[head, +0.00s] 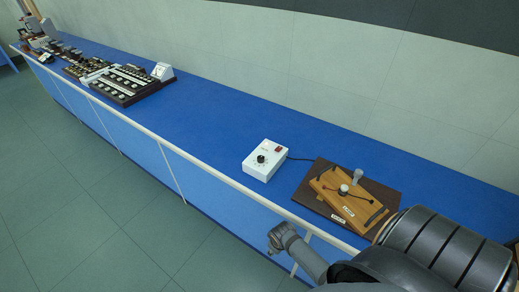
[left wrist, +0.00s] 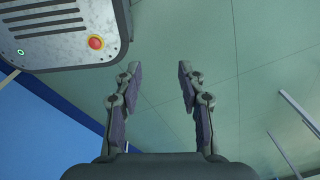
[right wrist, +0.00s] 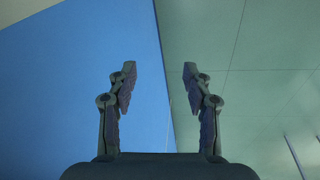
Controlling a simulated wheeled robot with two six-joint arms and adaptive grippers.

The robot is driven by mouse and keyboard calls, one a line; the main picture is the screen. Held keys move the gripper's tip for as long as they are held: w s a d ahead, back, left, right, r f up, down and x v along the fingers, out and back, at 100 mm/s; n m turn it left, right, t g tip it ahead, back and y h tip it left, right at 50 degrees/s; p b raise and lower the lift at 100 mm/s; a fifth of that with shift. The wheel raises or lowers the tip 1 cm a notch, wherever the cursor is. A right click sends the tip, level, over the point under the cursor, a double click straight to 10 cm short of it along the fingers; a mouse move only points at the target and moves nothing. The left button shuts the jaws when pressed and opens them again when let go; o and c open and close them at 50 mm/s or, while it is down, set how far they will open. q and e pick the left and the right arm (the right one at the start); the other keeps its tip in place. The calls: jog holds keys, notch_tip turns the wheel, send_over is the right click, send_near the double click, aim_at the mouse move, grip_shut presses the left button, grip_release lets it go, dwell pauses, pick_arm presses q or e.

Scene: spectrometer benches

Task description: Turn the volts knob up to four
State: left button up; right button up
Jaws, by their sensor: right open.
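The white control box (head: 264,160) sits on the blue bench near its front edge in the head view. Its dark round knob (head: 261,158) is on the top face, with a red switch (head: 278,149) near the far corner. The scale marks are too small to read. My left gripper (left wrist: 158,68) is open and empty in the left wrist view. My right gripper (right wrist: 158,70) is open and empty in the right wrist view, with blue panel and green floor behind it. Neither gripper is near the box, and neither shows clearly in the head view.
A wooden apparatus (head: 347,198) on a dark board stands right of the box, joined by a black cable (head: 300,158). A rack of dark modules (head: 125,84) stands farther left. A pale rail (head: 165,143) runs along the bench front. The bench between is clear.

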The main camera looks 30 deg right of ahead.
jog(key=w+r+n+p, duration=0.15)
jog(key=w+r, duration=0.25)
jog(key=r, duration=0.9)
notch_tip(320, 180, up, 21)
jog(key=n+g+y+p, duration=0.1)
jog(key=n+g+p, duration=0.1)
jog(key=n, duration=1)
send_over(261, 157)
notch_tip(261, 157, down, 10)
jog(key=shift+r+p, duration=0.1)
jog(key=shift+p, duration=0.35)
pick_arm(q)
jog(key=r, duration=0.2)
jog(key=w+r, duration=0.1)
jog(key=r, duration=0.2)
jog(key=shift+w+r, duration=0.1)
pick_arm(e)
grip_shut()
